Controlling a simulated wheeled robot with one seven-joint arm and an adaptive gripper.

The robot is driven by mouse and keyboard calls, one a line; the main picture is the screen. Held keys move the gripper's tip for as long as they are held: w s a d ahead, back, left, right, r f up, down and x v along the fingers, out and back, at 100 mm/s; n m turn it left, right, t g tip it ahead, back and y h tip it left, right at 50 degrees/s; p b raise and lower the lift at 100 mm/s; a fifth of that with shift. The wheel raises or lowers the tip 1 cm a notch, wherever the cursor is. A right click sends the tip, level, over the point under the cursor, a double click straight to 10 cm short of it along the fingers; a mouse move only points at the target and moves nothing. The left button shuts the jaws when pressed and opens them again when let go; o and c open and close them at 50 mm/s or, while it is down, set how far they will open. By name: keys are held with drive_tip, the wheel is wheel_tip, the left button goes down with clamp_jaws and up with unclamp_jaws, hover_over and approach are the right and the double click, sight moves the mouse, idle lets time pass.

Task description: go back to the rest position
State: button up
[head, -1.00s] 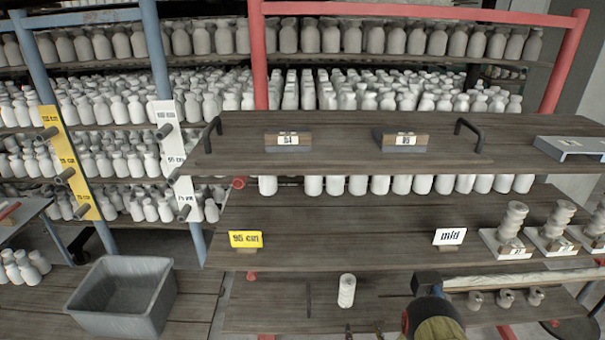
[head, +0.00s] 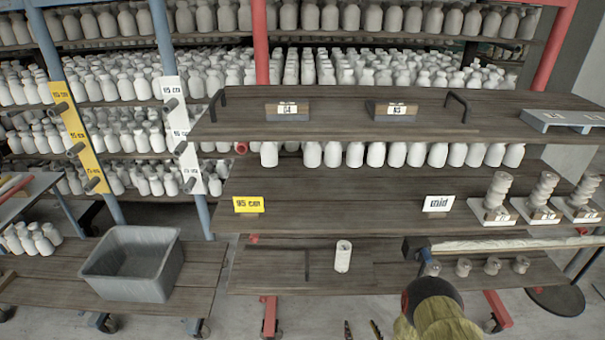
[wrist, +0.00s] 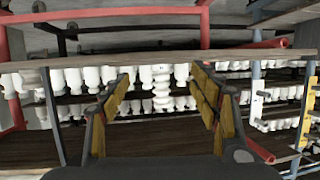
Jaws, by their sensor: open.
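My gripper (head: 362,331) shows only as two fingertips at the bottom edge of the head view. In the wrist view its two yellow-padded fingers (wrist: 162,100) stand wide apart with nothing gripped between them. A white ridged cylinder (head: 343,256) stands upright on the lower shelf (head: 265,272), beyond the fingertips and apart from them. Part of my arm is at the bottom of the head view, right of the fingertips.
A grey bin (head: 132,265) sits on a low plank bench at the left. Stacked clay pieces (head: 543,190) stand on the right of the middle shelf, near the "mid" sign (head: 438,204). A yellow sign (head: 248,205) stands at its left. Bare floor shows in front.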

drive_tip(key=s+d+f+g+h, duration=0.1)
drive_tip(key=s+f+g, duration=0.45)
drive_tip(key=f, duration=0.25)
drive_tip(key=s+d+r+g, duration=0.2)
drive_tip(key=s+r+g, duration=0.2)
drive_tip(key=s+a+r+p, duration=0.1)
drive_tip(key=s+r, duration=0.4)
drive_tip(key=r, duration=1.4)
drive_tip(key=s+a+r+m+p, duration=0.1)
drive_tip(key=s+r, duration=0.5)
drive_tip(key=r, duration=1.3)
drive_tip(key=s+a+r+h+p, duration=0.1)
drive_tip(key=s+r, duration=0.5)
drive_tip(key=r, duration=1.3)
drive_tip(key=shift+s+a+r+t, duration=0.25)
drive_tip(key=shift+a+t, duration=0.2)
drive_tip(key=shift+a, duration=0.25)
drive_tip(key=shift+c, duration=0.9)
